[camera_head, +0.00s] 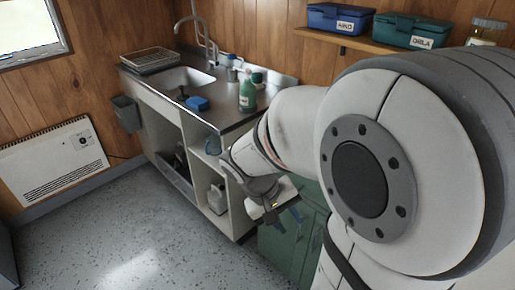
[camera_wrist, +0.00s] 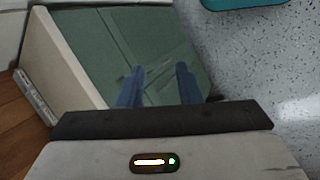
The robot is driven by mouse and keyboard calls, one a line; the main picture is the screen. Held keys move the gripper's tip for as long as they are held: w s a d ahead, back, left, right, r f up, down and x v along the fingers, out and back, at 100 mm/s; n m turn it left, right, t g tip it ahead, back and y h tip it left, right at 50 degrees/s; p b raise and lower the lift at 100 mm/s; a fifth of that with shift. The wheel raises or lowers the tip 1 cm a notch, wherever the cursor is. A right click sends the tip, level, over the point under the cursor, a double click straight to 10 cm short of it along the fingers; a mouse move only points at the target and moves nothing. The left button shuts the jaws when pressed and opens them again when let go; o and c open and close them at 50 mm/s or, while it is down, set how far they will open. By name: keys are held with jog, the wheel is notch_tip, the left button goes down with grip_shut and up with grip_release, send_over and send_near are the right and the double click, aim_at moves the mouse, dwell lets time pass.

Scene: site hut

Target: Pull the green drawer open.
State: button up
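The green drawer unit (camera_head: 287,246) stands at the right end of the sink counter, partly hidden behind my arm. In the wrist view its green front (camera_wrist: 95,45) lies beyond my fingers, with thin lines across it; I cannot make out which line is the drawer's edge or handle. My gripper (camera_head: 284,214) is in front of the green unit. Its two blue fingers are apart with nothing seen between them in the wrist view (camera_wrist: 160,72). I cannot tell whether the fingertips touch the front.
The sink counter (camera_head: 222,112) carries a green bottle (camera_head: 248,96) and a blue item (camera_head: 197,103). Open shelves lie below. A shelf above holds a blue box (camera_head: 340,19) and a green box (camera_head: 411,31). A heater (camera_head: 50,160) is at the left.

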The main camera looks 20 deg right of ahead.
jog(key=w+d+f+n+t+h+b, duration=0.2)
jog(key=w+d+f+h+b, duration=0.3)
jog(key=w+d+f+h, duration=0.85)
jog(key=d+f+y, duration=0.1)
jog(key=s+d+f+y, duration=0.1)
jog(key=d, duration=0.1)
jog(key=d+f+y, duration=0.1)
jog(key=d, duration=0.1)
jog(key=shift+s, duration=0.2)
jog(key=shift+r, duration=0.1)
jog(key=shift+c, duration=0.5)
grip_shut()
